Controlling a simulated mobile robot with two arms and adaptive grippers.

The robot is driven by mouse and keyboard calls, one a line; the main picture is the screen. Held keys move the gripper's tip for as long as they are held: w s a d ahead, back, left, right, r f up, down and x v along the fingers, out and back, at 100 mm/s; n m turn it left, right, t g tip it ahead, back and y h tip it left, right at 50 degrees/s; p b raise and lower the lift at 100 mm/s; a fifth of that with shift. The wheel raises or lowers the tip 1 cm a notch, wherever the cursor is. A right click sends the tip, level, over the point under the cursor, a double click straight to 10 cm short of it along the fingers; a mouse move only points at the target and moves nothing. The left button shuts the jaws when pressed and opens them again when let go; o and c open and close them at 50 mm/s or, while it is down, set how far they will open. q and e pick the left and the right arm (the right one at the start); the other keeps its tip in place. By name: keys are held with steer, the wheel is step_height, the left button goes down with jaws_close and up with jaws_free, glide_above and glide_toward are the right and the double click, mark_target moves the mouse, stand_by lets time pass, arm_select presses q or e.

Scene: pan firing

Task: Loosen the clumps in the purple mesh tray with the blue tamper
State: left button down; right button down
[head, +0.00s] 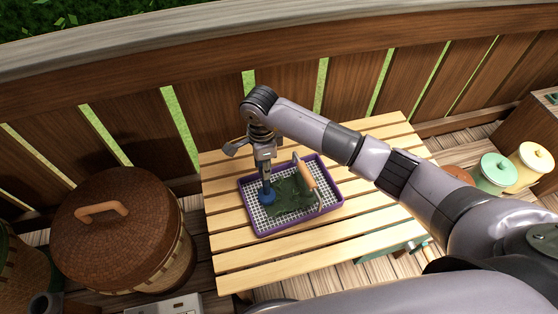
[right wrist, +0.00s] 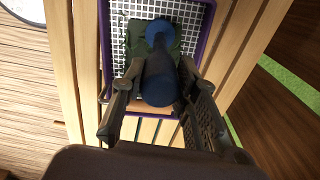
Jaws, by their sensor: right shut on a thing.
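The purple mesh tray (head: 301,220) lies on a slatted wooden table, with a white grid inside. Dark green leafy clumps (head: 290,201) lie in the middle of it and also show in the right wrist view (right wrist: 136,40). My right gripper (head: 265,166) is above the tray's left part, shut on the blue tamper (head: 267,193). In the right wrist view the tamper (right wrist: 158,78) sits between the fingers, its round blue head toward the leaves. The head is low at the left edge of the leaves; whether it touches them I cannot tell. My left gripper is not in view.
The slatted table (head: 375,235) is mostly clear around the tray. A lidded brown basket (head: 125,235) stands left. A wooden fence (head: 220,90) runs behind.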

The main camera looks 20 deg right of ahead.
steer(key=a+b, duration=0.3)
steer(key=a, duration=0.6)
step_height(320, 180, up, 7)
steer(key=w, duration=0.3)
steer(key=shift+d+r+p, duration=0.15)
steer(key=shift+d+p, duration=0.15)
steer(key=shift+p, duration=0.15)
